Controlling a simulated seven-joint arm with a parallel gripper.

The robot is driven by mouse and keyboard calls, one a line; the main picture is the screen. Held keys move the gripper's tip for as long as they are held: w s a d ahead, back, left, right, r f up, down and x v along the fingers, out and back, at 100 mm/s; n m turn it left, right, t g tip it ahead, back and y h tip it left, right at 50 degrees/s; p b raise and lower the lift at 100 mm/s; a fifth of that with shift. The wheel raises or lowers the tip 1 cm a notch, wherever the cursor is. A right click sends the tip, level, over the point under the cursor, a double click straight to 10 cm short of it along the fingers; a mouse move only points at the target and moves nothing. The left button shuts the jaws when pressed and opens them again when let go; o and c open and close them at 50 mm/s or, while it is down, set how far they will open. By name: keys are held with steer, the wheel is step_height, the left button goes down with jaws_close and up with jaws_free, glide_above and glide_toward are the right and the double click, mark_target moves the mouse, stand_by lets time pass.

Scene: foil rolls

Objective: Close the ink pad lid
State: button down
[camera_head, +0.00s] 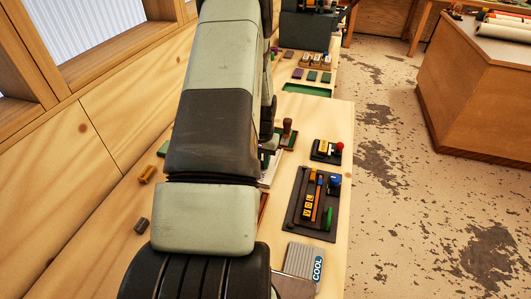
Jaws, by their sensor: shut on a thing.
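My arm fills the middle of the head view and hides much of the bench. My gripper is not visible; the arm's far part (268,65) drops behind its nearer links. I cannot tell for sure which thing is the ink pad with the lid. Small flat pads, one purple (297,73) and one green (326,77), lie at the far end of the bench. A green-edged flat piece with a dark knobbed handle (287,126) stands just right of the arm, partly hidden. No hinged lid can be made out.
A black tray (301,219) with coloured tools and a smaller dark tray (323,157) with a red knob lie along the right of the bench. A wooden counter (480,100) stands across the floor at right.

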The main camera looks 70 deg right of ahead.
steer(key=shift+a, duration=0.3)
steer(key=c, duration=1)
jaws_free()
steer(key=shift+c, duration=0.2)
steer(key=shift+d, duration=0.1)
steer(key=shift+r, duration=0.25)
step_height(320, 180, up, 10)
steer(key=shift+r, duration=0.15)
